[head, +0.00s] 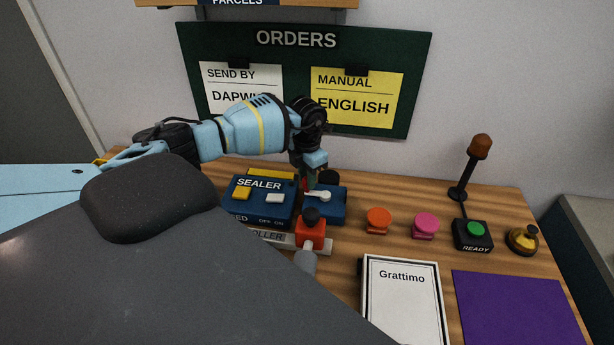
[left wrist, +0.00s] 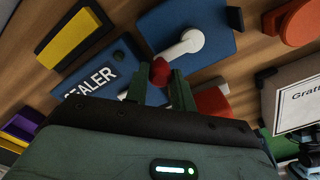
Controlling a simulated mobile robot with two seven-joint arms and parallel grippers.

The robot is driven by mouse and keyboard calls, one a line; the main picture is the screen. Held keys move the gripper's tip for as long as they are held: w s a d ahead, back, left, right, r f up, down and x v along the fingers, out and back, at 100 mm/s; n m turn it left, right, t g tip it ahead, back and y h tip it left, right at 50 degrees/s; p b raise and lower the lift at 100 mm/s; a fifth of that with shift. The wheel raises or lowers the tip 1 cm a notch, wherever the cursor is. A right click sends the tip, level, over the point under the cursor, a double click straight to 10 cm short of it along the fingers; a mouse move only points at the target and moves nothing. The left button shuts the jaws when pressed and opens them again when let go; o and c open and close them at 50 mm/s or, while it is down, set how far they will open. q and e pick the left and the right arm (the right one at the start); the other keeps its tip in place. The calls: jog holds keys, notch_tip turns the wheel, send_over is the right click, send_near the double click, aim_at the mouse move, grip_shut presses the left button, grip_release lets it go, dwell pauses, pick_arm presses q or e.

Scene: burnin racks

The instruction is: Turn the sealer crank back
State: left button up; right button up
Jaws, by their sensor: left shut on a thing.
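The sealer (head: 258,207) is a blue box with yellow and white buttons on the wooden desk. Its crank has a white arm (head: 319,195) pivoted on a blue block (head: 336,211). In the left wrist view the crank arm (left wrist: 182,45) runs from its round pivot down-left to a red knob (left wrist: 160,70). My left gripper (left wrist: 158,84) is shut on this red knob, a finger on each side. In the head view the left gripper (head: 309,178) comes down from above onto the crank and partly hides the knob.
Orange (head: 378,221) and pink (head: 426,226) knobs, a green READY button (head: 475,229) and a bell (head: 522,240) stand rightward. The orders board (head: 300,120) is behind.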

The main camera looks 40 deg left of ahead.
pick_arm(q)
jog(key=o, duration=1)
jog(key=shift+r, duration=3.95)
jog(key=shift+s+f, duration=0.1)
